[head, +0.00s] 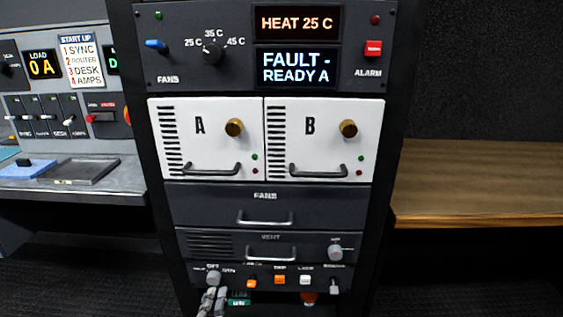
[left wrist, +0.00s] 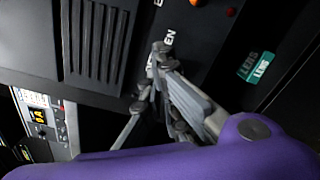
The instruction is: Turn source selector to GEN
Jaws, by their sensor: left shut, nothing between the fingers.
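The source selector (head: 214,277) is a round grey knob at the lower left of the rack's bottom panel, in the head view. OFF is lettered above it and GEN to its right; its pointer direction is too small to tell. My left gripper (head: 214,294) is just below the knob, at the panel's lower edge. Its grey fingers are shut with nothing between them. In the left wrist view the left gripper (left wrist: 152,78) lies close to the panel beside the letters "EN"; the knob cannot be made out there, and contact cannot be told. My right gripper is not in view.
Orange and white buttons (head: 280,280) and a toggle switch (head: 334,286) sit to the right on the same panel. A green LENS tag (head: 239,302) hangs near the gripper. Above are a vent drawer (head: 240,252) and a fans drawer (head: 215,215). A wooden bench (head: 480,185) stands at the right.

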